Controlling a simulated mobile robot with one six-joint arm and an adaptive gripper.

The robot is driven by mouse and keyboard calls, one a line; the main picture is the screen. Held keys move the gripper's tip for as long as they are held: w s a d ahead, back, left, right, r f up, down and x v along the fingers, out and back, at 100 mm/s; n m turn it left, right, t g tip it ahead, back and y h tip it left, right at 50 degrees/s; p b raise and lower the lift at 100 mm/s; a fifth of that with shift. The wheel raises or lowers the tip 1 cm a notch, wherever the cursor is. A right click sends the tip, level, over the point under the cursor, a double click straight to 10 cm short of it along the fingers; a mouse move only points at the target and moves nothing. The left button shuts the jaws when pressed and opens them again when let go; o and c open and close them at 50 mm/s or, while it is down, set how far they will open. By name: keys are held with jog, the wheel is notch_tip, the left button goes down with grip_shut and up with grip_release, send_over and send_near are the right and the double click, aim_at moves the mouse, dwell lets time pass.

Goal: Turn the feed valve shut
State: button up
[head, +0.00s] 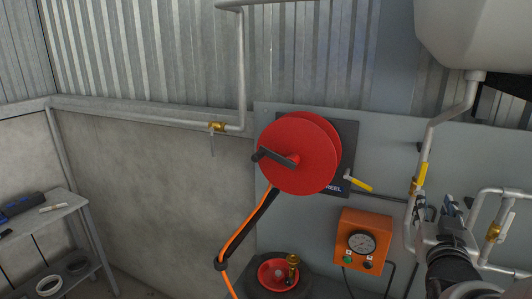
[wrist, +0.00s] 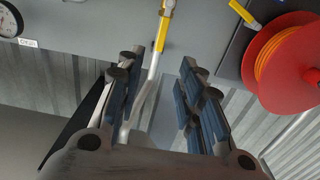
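A yellow-handled valve (head: 421,174) is on the pipe that drops from the tank; its handle lies along the pipe. No readable label marks it as the feed valve. In the wrist view its yellow handle (wrist: 161,33) shows between and beyond my fingertips. My gripper (head: 436,216) is just below this valve in the head view. In the wrist view my gripper (wrist: 159,68) is open, its blue-padded fingers spread to either side of the pipe line. Nothing is held, and I cannot tell whether a finger touches the pipe.
The red hose reel (head: 298,153) stands out from the panel, with a small yellow-handled valve (head: 358,183) beside it. The tank (head: 480,35) overhangs above. A shelf (head: 52,220) is at far left.

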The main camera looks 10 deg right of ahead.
jog(key=p, duration=0.2)
jog(key=w+p, duration=0.1)
jog(key=p, duration=0.2)
jog(key=w+p, duration=0.1)
jog(key=p, duration=0.2)
jog(key=shift+d+r, duration=0.25)
jog(key=shift+d, duration=0.1)
jog(key=p, duration=0.2)
send_near(423, 172)
jog(key=x, duration=0.8)
jog(key=shift+w+d, duration=0.2)
jog(key=shift+w, duration=0.15)
jog(key=shift+c, duration=0.5)
grip_shut()
